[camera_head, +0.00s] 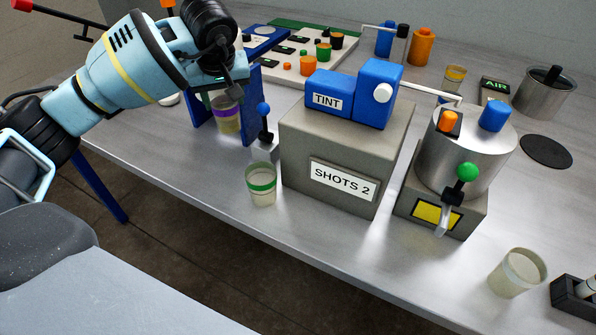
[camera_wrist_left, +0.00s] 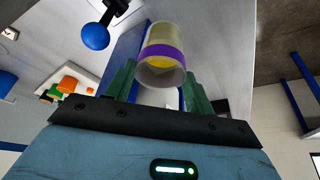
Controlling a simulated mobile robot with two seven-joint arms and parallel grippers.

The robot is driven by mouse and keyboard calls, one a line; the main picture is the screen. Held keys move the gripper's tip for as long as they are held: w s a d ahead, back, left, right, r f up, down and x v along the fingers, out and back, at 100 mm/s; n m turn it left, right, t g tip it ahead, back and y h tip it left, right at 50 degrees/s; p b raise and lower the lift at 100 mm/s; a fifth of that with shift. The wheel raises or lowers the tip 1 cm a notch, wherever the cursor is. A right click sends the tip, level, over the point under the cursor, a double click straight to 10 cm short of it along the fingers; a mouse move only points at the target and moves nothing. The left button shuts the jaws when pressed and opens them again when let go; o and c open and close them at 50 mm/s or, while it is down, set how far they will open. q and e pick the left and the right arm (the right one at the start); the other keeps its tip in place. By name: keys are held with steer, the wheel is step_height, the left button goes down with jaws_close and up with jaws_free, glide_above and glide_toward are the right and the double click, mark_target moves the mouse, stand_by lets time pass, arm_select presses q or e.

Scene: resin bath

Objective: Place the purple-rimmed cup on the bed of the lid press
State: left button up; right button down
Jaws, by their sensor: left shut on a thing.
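The purple-rimmed cup (camera_head: 226,120) is clear with yellowish contents and a purple band. It stands about upright between the blue side plates of the lid press (camera_head: 250,104). My left gripper (camera_head: 226,94) reaches down from above and is shut on the cup near its rim. In the left wrist view the cup (camera_wrist_left: 162,50) sits between the green fingers (camera_wrist_left: 160,82). The press's blue-knobbed lever (camera_head: 264,122) is at its right; the knob also shows in the left wrist view (camera_wrist_left: 95,36). The bed is mostly hidden, and I cannot tell whether the cup touches it. My right gripper is not in view.
A green-rimmed cup (camera_head: 261,185) stands near the table's front edge, left of the SHOTS 2 box (camera_head: 335,150). A metal drum machine (camera_head: 465,150) and another cup (camera_head: 517,272) are at right. A pale board (camera_head: 310,52) with small coloured pieces lies behind.

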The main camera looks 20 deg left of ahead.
mark_target(231, 133)
arm_select(q)
steer(key=shift+f, duration=4.95)
steer(key=shift+f, duration=0.15)
steer(key=o, duration=1.2)
steer(key=shift+r, duration=0.25)
steer(key=v, duration=1.2)
steer(key=shift+o, duration=0.6)
steer(key=shift+f, duration=0.1)
